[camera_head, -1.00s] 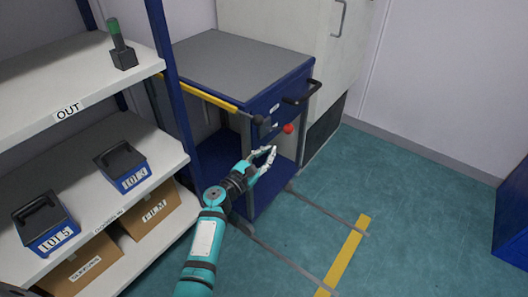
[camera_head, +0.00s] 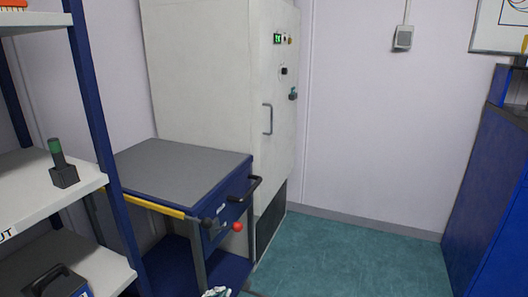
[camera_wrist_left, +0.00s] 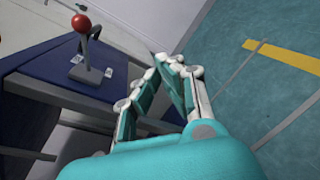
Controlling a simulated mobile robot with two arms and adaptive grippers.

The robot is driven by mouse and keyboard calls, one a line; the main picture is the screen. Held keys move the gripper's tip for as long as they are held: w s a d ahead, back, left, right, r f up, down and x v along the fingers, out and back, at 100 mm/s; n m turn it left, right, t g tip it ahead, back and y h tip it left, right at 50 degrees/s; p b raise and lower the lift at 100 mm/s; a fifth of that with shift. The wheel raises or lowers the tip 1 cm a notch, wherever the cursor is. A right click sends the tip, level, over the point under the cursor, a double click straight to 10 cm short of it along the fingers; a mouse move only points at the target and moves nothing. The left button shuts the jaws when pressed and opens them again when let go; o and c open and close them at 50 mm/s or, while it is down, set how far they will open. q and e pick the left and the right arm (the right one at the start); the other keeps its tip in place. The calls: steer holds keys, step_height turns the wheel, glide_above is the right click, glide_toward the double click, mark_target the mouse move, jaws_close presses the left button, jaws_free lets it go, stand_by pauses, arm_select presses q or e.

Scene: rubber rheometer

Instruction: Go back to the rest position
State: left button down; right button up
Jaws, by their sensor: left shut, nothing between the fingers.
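My left gripper (camera_head: 216,293) shows only as a small tip at the bottom edge of the head view, low in front of the blue cart. In the left wrist view (camera_wrist_left: 172,72) its white and teal fingers come together at the tips with nothing between them. The rest of my left arm is out of the head view. My right gripper is in neither view.
A blue cart (camera_head: 185,163) with a grey top, black handle (camera_head: 245,188) and red knob (camera_head: 237,227) stands by a tall white cabinet (camera_head: 215,75). Shelves (camera_head: 45,190) stand at the left. A blue unit (camera_head: 490,190) stands at the right. The teal floor (camera_head: 345,262) between is clear.

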arm_select(q)
steer(key=s+f+m+g+y, duration=0.2)
steer(key=s+f+m+g, duration=0.6)
steer(key=s+f+m, duration=0.85)
steer(key=s+a+f+m+g+y+p, duration=0.1)
steer(key=s+p, duration=0.4)
steer(key=s, duration=0.7)
steer(key=s+a+f+m+g+y+p, duration=0.2)
steer(key=s+a+f+m+p, duration=0.2)
steer(key=s, duration=0.8)
steer(key=s+a+f+m+g+y+p, duration=0.2)
steer(key=s+p, duration=0.5)
steer(key=s, duration=0.5)
step_height(320, 180, down, 4)
steer(key=shift+s+a+r+m, duration=0.15)
steer(key=shift+s+a+m, duration=0.15)
steer(key=shift+a+m, duration=0.7)
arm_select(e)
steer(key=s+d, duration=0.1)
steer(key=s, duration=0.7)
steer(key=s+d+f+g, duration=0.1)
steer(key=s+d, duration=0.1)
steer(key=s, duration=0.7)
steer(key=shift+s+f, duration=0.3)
